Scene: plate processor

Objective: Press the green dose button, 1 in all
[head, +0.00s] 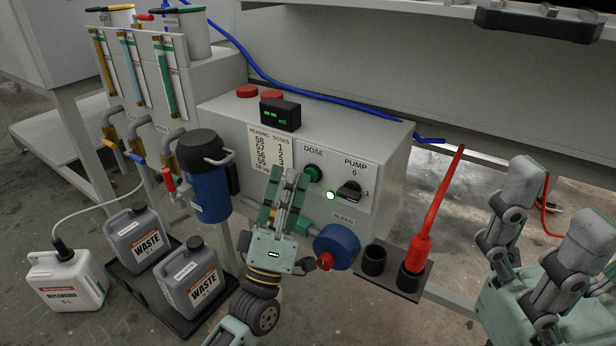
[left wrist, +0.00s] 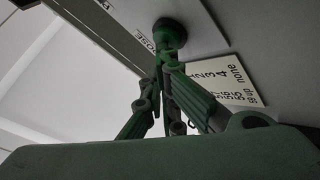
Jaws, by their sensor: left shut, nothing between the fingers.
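The green dose button (head: 314,174) is on the front of the grey box under the word DOSE. It also shows in the left wrist view (left wrist: 169,35). My left gripper (head: 290,178) is shut and empty, in front of the panel just left of the button in the head view. In the left wrist view its closed fingertips (left wrist: 164,62) are right by the button. I cannot tell whether they touch it. My right gripper (head: 556,202) is at the right edge, fingers spread apart and empty.
A pump knob (head: 349,192) and a lit green lamp (head: 330,196) sit right of the button. A readings card (head: 270,150) is left of it. A blue round part (head: 337,246) and a holder with a red tool (head: 424,235) are lower right. A blue canister (head: 207,190) stands left.

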